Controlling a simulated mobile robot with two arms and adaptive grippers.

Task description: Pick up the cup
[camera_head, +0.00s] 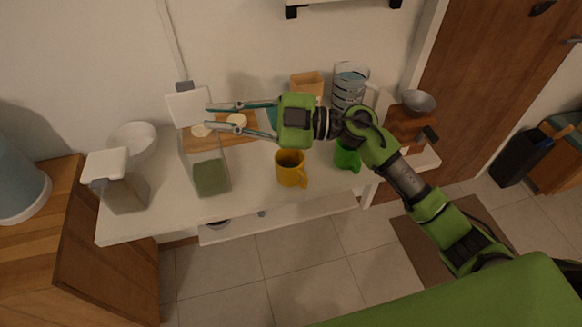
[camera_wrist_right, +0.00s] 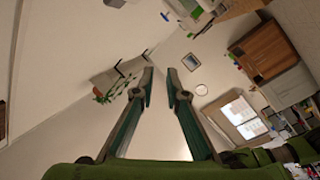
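A yellow mug (camera_head: 291,172) stands upright on the white table (camera_head: 240,203), its handle toward the right. A green mug (camera_head: 347,157) stands to its right, partly covered by my right arm. My right gripper (camera_head: 207,116) is open and empty, its fingers pointing left over the back of the table, up and left of the yellow mug. In the right wrist view the two fingers (camera_wrist_right: 160,76) are apart with nothing between them, and no mug shows there. My left gripper is not in view.
A clear dispenser with green contents (camera_head: 211,177) and its raised white lid stands left of the yellow mug. Another white-lidded dispenser (camera_head: 122,192) and a white bowl (camera_head: 133,140) are farther left. A measuring jug (camera_head: 350,76) stands behind my arm.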

